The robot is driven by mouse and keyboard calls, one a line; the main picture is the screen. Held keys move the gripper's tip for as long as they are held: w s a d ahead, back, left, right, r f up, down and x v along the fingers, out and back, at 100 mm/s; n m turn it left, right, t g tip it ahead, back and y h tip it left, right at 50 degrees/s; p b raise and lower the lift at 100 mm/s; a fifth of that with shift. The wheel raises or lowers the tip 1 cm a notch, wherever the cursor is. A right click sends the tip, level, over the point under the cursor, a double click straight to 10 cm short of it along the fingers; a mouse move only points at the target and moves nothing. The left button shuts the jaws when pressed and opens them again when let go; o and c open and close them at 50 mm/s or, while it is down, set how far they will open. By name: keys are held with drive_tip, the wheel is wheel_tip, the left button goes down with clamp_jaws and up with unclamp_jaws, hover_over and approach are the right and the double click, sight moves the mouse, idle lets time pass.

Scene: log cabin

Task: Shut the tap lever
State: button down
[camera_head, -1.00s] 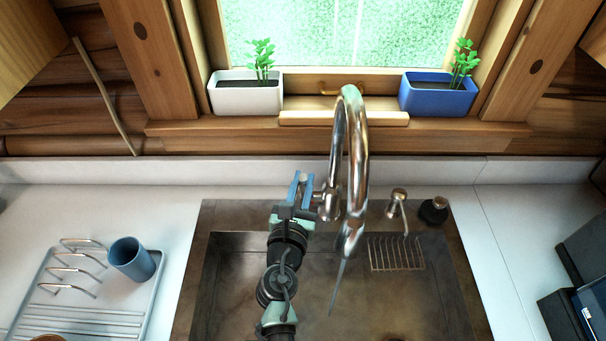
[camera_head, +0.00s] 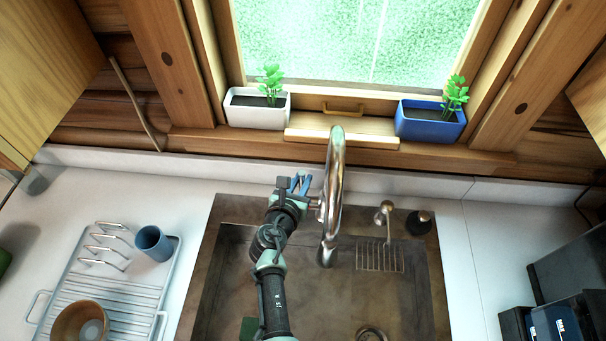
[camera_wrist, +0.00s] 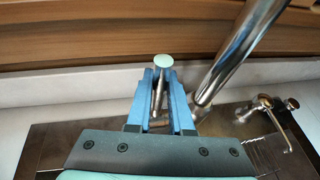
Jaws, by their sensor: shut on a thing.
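The chrome tap (camera_head: 337,165) rises behind the sink, and its curved spout ends over the basin. No water stream shows below the spout. The tap lever (camera_wrist: 158,95) is a thin metal stem with a pale round cap, standing between my blue fingers in the wrist view. My gripper (camera_head: 300,183) is at the left side of the tap and shut on the lever. The fingers and tap hide most of the lever in the head view. The tap's tube also shows in the wrist view (camera_wrist: 238,50), right of my fingers.
The sink (camera_head: 395,300) has a wire rack (camera_head: 380,256) at its right. A drying rack (camera_head: 85,285) with a blue cup (camera_head: 154,243) and wooden bowl (camera_head: 78,322) is at left. A white planter (camera_head: 257,112) and blue planter (camera_head: 430,121) stand on the windowsill.

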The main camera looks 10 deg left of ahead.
idle(0.3)
drive_tip(key=c, duration=0.8)
unclamp_jaws()
drive_tip(key=shift+w, duration=0.1)
drive_tip(key=p+v, duration=0.1)
drive_tip(key=v, duration=1.2)
